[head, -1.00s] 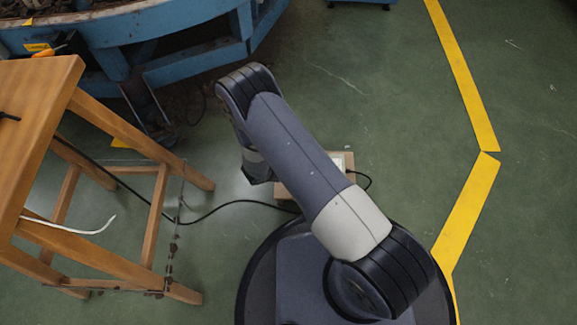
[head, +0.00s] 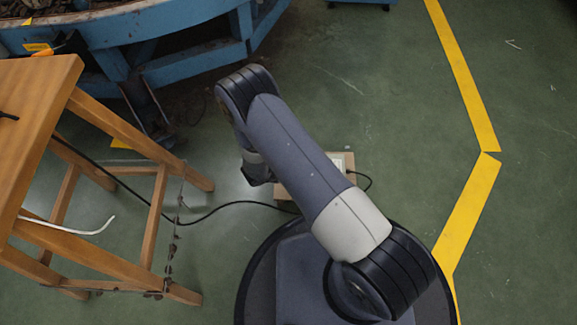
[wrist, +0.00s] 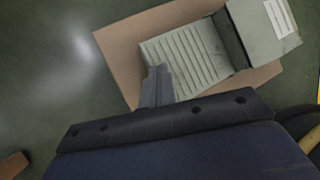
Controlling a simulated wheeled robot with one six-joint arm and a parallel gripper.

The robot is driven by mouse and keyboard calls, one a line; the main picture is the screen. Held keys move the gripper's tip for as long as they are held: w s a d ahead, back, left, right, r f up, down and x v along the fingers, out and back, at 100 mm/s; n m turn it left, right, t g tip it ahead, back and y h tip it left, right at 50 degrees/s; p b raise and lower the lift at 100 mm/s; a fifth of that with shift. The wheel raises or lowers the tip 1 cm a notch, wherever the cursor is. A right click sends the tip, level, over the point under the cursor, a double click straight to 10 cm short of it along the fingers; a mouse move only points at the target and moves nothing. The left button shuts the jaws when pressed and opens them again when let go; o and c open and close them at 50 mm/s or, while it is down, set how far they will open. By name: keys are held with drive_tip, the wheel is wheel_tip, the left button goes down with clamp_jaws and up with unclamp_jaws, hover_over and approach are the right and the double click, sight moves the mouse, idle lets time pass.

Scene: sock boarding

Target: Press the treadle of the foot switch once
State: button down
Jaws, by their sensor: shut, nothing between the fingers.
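The foot switch shows in the wrist view as a grey-green unit with a ribbed treadle (wrist: 187,60) and a raised housing (wrist: 262,30) bearing a white label. It sits on a tan board (wrist: 125,45). My gripper (wrist: 158,72) is shut and empty, its fingertips overlapping the left lower edge of the treadle in the wrist view. I cannot tell whether they touch it. In the head view my arm hides most of the switch; a pale part of it (head: 341,162) shows right of the arm.
A wooden stool or table (head: 50,90) stands at the left. A black cable (head: 225,204) runs across the floor from its side to the board. A blue metal structure (head: 165,50) is at the upper left. Green floor is clear to the right, marked by a yellow line (head: 468,205).

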drive_tip(key=shift+d+r+p, duration=0.15)
drive_tip(key=shift+r+p, duration=0.3)
drive_tip(key=shift+r, duration=0.4)
drive_tip(key=shift+d+r+p, duration=0.15)
drive_tip(key=shift+r+p, duration=0.25)
drive_tip(key=shift+r, duration=0.45)
drive_tip(key=r+p, duration=0.2)
drive_tip(key=r, duration=0.1)
drive_tip(key=d+r+p, duration=0.1)
drive_tip(key=r, duration=0.1)
drive_tip(key=shift+f, duration=0.1)
drive_tip(key=shift+a+f+b, duration=0.2)
drive_tip(key=shift+f+b, duration=0.4)
drive_tip(key=shift+f, duration=0.35)
drive_tip(key=shift+a+f+b, duration=0.2)
drive_tip(key=shift+f+b, duration=0.4)
drive_tip(key=shift+f, duration=0.4)
drive_tip(key=shift+a+f+b, duration=0.2)
drive_tip(key=shift+f+b, duration=0.4)
drive_tip(key=shift+f, duration=0.35)
